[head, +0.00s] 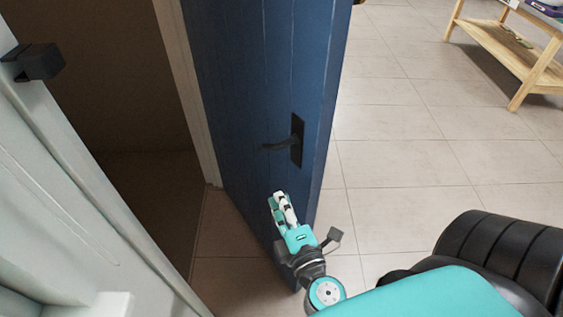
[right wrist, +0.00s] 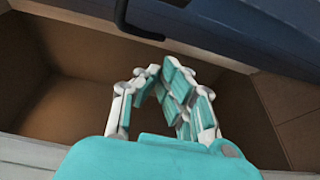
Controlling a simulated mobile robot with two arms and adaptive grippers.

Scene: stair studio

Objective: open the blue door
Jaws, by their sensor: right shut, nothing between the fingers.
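The blue door (head: 245,80) stands ajar in the head view, with a dark opening between it and the white frame on its left. Its black lever handle (head: 278,146) sits on a black plate near the door's free edge. My right gripper (head: 279,197) is below the handle, in front of the door's face, apart from the handle. It is shut and empty. In the right wrist view the fingers (right wrist: 168,70) come together near the top middle, with the blue door (right wrist: 250,40) and part of the handle (right wrist: 125,18) beyond them. My left gripper is not in view.
A white door frame or panel (head: 60,190) with a black latch piece (head: 40,62) stands at the left. The tiled floor (head: 400,130) right of the door is open. A wooden shelf bench (head: 510,50) stands at the far upper right.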

